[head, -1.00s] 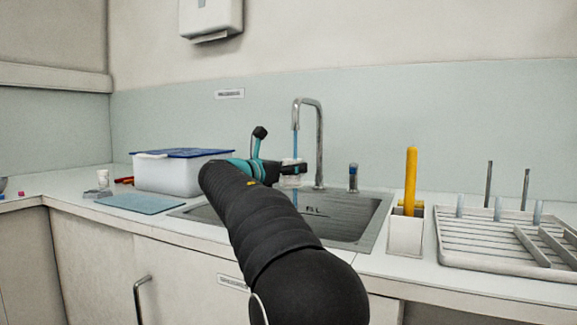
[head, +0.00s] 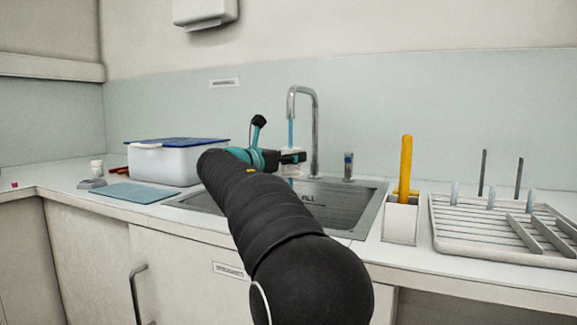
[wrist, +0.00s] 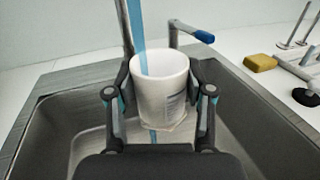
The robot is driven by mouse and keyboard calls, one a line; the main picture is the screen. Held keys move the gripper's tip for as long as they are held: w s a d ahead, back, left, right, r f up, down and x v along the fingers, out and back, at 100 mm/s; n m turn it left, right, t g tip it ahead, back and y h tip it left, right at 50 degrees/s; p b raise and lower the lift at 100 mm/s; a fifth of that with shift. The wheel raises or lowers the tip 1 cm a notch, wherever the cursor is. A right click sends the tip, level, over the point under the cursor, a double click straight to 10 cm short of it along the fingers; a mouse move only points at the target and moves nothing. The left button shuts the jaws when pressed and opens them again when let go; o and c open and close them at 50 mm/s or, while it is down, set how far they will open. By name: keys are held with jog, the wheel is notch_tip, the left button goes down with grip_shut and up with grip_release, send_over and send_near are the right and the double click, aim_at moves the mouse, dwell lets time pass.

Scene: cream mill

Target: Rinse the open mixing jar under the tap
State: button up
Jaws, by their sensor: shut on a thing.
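The open mixing jar (wrist: 162,92) is white with a printed label and stands upright between the fingers of my gripper (wrist: 160,104) in the wrist view. My gripper is shut on it and holds it above the sink (wrist: 85,150). A blue stream of water (wrist: 136,32) runs down into the jar's mouth, and a thin blue stream shows below the jar. In the head view the chrome tap (head: 315,125) arches over my gripper (head: 292,160), and the jar is mostly hidden behind it. The inside bottom of the jar is not visible.
A blue-tipped lever (wrist: 198,35) stands beside the tap. A white tub with a blue lid (head: 175,160) and a blue mat (head: 138,193) are left of the sink. A white holder with a yellow-handled tool (head: 405,170) and a drying rack (head: 500,230) are to the right.

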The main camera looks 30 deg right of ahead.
jog(key=v, duration=0.8)
jog(key=shift+s, duration=0.3)
dwell(0.5)
jog(key=shift+d+r, duration=0.1)
dwell(1.0)
jog(key=s+a+r+p, duration=0.2)
jog(key=a+r+p, duration=0.2)
jog(key=shift+a+p, duration=0.25)
jog(key=shift+p, duration=0.05)
dwell(0.3)
jog(key=shift+d, duration=0.1)
dwell(0.5)
